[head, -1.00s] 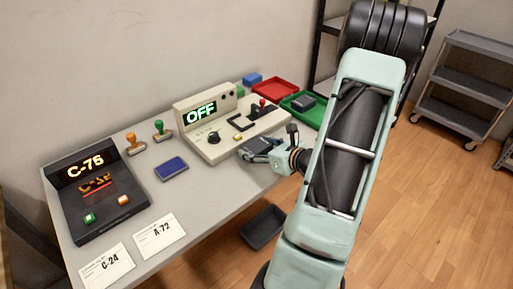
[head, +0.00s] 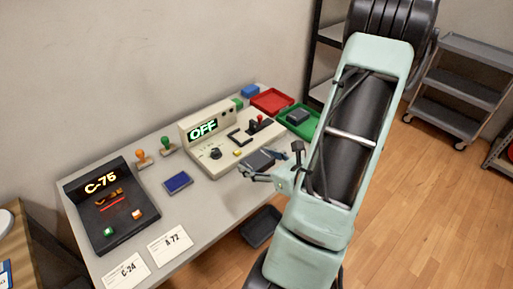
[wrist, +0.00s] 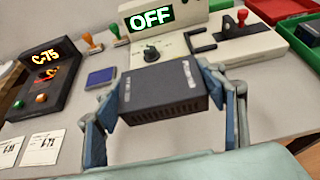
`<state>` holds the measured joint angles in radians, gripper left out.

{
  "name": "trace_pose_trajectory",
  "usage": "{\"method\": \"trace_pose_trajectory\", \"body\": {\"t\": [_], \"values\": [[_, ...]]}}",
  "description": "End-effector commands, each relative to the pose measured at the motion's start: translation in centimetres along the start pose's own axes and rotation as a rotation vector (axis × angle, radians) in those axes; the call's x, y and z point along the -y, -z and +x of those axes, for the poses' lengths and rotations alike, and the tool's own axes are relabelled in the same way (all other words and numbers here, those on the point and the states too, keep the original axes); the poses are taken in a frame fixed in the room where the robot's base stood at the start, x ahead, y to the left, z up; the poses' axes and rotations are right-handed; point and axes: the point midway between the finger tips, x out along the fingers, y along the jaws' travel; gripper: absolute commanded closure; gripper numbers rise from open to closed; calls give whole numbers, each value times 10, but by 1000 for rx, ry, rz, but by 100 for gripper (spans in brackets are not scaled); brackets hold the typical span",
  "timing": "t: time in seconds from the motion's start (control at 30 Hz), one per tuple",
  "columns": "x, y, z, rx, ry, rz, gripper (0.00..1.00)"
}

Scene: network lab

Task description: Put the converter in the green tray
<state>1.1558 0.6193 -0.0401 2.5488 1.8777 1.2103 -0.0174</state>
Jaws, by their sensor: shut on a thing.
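The converter, a dark box with vent slots and pale print (wrist: 165,92), sits between the two fingers of my gripper (wrist: 165,108) in the wrist view. My gripper is shut on it, one finger at each side. In the head view the converter (head: 258,160) is just in front of the beige console, with my gripper (head: 268,166) around it. I cannot tell whether it touches the table. The green tray (head: 314,128) is at the table's far right end, partly behind my arm. Another dark box (head: 297,117) lies in it; that tray also shows in the wrist view (wrist: 292,42).
The beige console (head: 222,150) reads OFF and has a knob and a red-topped lever. The red tray (head: 284,96) is beside the green one. A black C-75 panel (head: 115,225), stamps, a blue pad (head: 177,181) and two cards are at left. A dark bin (head: 261,226) is below the table edge.

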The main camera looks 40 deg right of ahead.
Motion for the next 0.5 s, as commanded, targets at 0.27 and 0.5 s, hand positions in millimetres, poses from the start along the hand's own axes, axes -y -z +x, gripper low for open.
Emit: {"method": "trace_pose_trajectory", "body": {"t": [0.27,0.5], "values": [[-7,-7,-13,-2,0,5,72],[-12,-5,-18,-3,3,1,72]]}}
